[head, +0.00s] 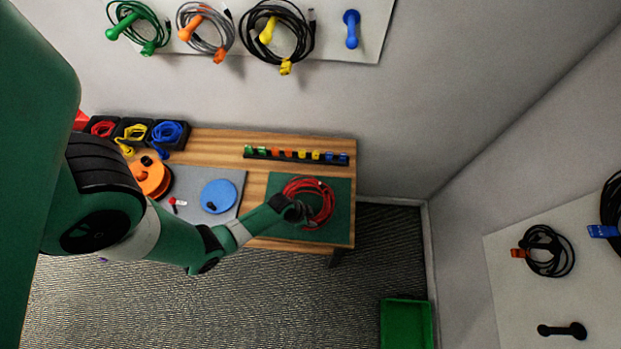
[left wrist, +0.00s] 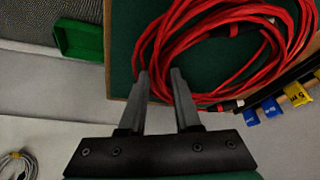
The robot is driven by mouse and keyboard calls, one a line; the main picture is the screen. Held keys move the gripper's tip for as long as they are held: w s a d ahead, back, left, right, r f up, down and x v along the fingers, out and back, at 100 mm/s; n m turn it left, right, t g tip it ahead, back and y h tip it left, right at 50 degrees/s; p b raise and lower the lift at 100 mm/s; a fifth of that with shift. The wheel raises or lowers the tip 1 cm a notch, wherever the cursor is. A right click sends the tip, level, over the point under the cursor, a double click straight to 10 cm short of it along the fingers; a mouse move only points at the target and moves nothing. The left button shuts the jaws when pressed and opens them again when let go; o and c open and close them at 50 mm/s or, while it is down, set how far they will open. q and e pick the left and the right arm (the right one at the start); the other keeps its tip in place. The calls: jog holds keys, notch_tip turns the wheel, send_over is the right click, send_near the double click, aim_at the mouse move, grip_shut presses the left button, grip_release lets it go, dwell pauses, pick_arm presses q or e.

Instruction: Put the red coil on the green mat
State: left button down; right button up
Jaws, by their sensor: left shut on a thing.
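The red coil (head: 318,203) is over the green mat (head: 340,228) at the right end of the wooden table; I cannot tell whether all of it rests on the mat. My left gripper (head: 297,210) is at the coil's left side. In the left wrist view the red coil (left wrist: 225,45) shows large, with the fingertips of my left gripper (left wrist: 160,75) at its near edge, shut on its strands. The green mat (left wrist: 130,50) shows behind the coil. My right gripper is not in view.
A rack of coloured clips (head: 295,155) stands behind the mat. Bins of coils (head: 135,131) are at the back left. A green bin (head: 406,322) stands on the floor at right.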

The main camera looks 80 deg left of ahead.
pick_arm(q)
notch_tip(320, 180, down, 3)
jog(key=shift+r+b, duration=0.2)
jog(key=shift+b, duration=0.1)
jog(key=shift+r, duration=0.1)
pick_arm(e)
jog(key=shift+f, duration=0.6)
pick_arm(q)
jog(key=c, duration=0.6)
grip_release()
jog(key=p+v, duration=0.8)
jog(key=v, duration=0.4)
jog(key=shift+d, duration=0.1)
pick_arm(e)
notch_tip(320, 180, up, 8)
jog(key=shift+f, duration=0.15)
